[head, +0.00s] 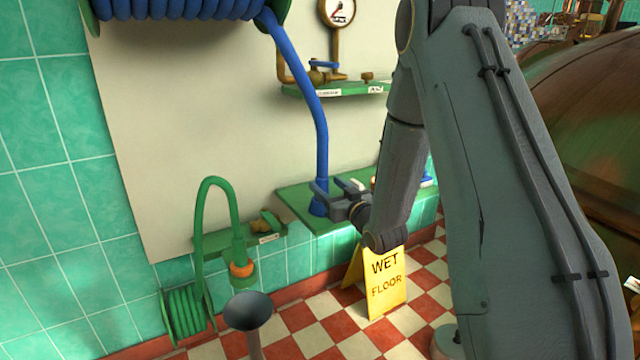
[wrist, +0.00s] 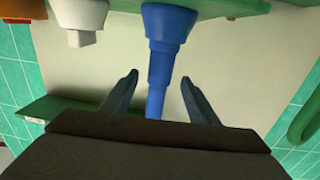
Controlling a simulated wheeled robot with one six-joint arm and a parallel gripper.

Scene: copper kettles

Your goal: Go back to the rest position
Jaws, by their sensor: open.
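My gripper (head: 333,188) is open beside the lower end of the blue hose (head: 313,110), above the green shelf (head: 292,200). In the wrist view, the fingers of my gripper (wrist: 158,82) stand apart. The blue hose end (wrist: 169,28), with its wide collar, shows between them with a gap on both sides. The collar (head: 318,208) rests at the green shelf in the head view. My arm hides part of this shelf and what stands on it.
A green hose (head: 215,185) hangs at the left, above a dark funnel (head: 248,311). A yellow wet floor sign (head: 386,284) stands on the checkered floor below the shelf. A gauge (head: 338,12) and valve shelf (head: 335,91) are on the wall. A large copper kettle (head: 590,120) fills the right.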

